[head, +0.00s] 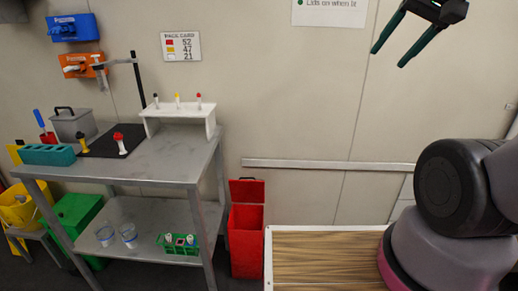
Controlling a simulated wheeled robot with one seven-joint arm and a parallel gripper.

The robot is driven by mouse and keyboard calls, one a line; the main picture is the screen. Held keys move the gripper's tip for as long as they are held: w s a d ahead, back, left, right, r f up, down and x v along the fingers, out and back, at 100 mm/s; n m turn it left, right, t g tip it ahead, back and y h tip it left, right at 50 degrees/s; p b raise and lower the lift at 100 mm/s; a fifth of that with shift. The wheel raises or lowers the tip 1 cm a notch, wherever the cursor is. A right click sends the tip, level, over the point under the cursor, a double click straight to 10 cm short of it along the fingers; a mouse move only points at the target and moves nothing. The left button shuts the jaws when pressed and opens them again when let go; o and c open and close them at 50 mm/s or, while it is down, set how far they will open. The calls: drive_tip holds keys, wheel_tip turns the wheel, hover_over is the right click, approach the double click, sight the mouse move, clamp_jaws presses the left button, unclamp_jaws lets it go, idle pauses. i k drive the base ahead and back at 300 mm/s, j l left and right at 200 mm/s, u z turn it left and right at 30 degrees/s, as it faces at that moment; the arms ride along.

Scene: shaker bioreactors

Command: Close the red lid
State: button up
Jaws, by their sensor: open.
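A tall red bin (246,242) stands on the floor to the right of the metal table. Its red lid (247,190) is up, standing upright at the back of the bin near the wall, so the bin's top is open. My gripper (389,58) is at the upper right, high up and well to the right of the bin. Its two dark fingers are spread apart with nothing between them.
A metal table (165,165) with a lower shelf stands left of the bin. It carries a white rack (181,118), a teal block (54,155) and a grey box (73,124). A wood-topped surface (320,262) lies close to the bin's right. A rail (320,165) runs along the wall.

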sight(251, 192)
drive_tip(key=k+l, duration=0.1)
drive_tip(key=k, duration=0.15)
drive_tip(key=i+j, duration=0.2)
drive_tip(key=i, duration=0.35)
drive_tip(key=i+j, duration=0.2)
drive_tip(key=i, duration=0.35)
